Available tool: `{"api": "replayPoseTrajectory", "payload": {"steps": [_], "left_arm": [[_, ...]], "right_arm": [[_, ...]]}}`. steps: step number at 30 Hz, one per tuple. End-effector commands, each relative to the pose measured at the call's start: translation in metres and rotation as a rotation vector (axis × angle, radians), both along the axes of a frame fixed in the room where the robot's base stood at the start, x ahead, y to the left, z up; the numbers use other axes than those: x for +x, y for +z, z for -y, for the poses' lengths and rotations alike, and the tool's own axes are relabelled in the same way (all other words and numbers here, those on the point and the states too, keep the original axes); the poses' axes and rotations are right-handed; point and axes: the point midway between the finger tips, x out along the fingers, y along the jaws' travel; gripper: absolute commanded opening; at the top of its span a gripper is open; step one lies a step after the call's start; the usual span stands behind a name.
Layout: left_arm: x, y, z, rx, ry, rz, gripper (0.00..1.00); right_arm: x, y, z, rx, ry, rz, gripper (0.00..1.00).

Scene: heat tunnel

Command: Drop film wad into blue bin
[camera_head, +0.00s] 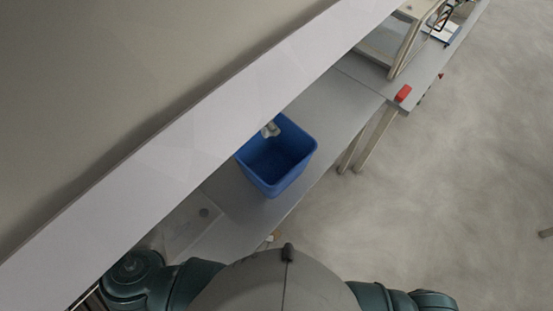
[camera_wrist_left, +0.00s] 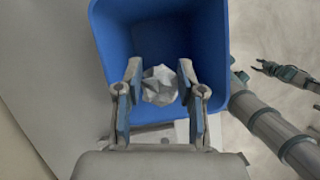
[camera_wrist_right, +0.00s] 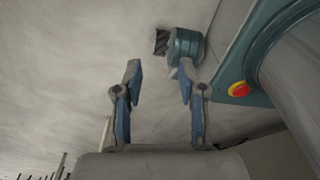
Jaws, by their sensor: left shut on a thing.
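The film wad (camera_wrist_left: 160,86) is a crumpled, pale grey lump. My left gripper (camera_wrist_left: 159,75) is shut on it, with one finger on each side. In the left wrist view the wad is over the blue bin (camera_wrist_left: 185,35), with the bin's open inside behind it. In the head view the blue bin (camera_head: 277,160) stands upright on a grey bench under a pale overhead panel. A small grey piece shows at the bin's far rim there; the panel hides most of the left forearm. My right gripper (camera_wrist_right: 159,66) is open and empty, with floor behind it.
The long pale panel (camera_head: 190,135) crosses above the grey bench (camera_head: 330,105) close to the bin. A red block (camera_head: 403,93) lies on the bench further right, near a metal frame (camera_head: 405,45). The floor at right is mostly clear.

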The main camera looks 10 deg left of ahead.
Motion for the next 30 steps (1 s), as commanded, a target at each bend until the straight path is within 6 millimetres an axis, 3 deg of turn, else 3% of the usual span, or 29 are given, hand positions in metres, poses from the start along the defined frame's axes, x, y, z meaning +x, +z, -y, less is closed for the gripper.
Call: {"api": "replayPoseTrajectory", "payload": {"steps": [5, 13, 17, 18, 21, 26, 30], "left_arm": [[0.003, -0.028, -0.003, -0.001, 0.001, -0.006, 0.22], [0.002, -0.039, -0.006, -0.004, 0.002, -0.002, 0.22], [0.002, -0.038, -0.005, -0.002, 0.001, -0.001, 0.22], [0.002, -0.038, -0.004, -0.002, 0.001, -0.001, 0.43], [0.003, -0.038, -0.004, -0.002, 0.001, -0.002, 0.68], [0.003, -0.038, -0.002, -0.001, 0.0, -0.002, 0.68], [0.002, -0.038, -0.002, -0.001, 0.0, -0.002, 0.68]], "right_arm": [[-0.015, -0.013, 0.012, -0.014, 0.003, -0.021, 0.4], [0.015, -0.015, 0.02, -0.023, 0.001, 0.021, 0.4], [0.019, -0.015, 0.018, -0.021, 0.0, 0.028, 0.4], [0.018, -0.015, 0.017, -0.019, 0.0, 0.027, 0.4], [0.012, -0.015, 0.01, -0.01, -0.002, 0.018, 0.4], [0.001, -0.016, 0.001, -0.001, -0.003, 0.002, 0.4], [0.002, -0.016, 0.011, -0.012, 0.001, 0.003, 0.4]]}}
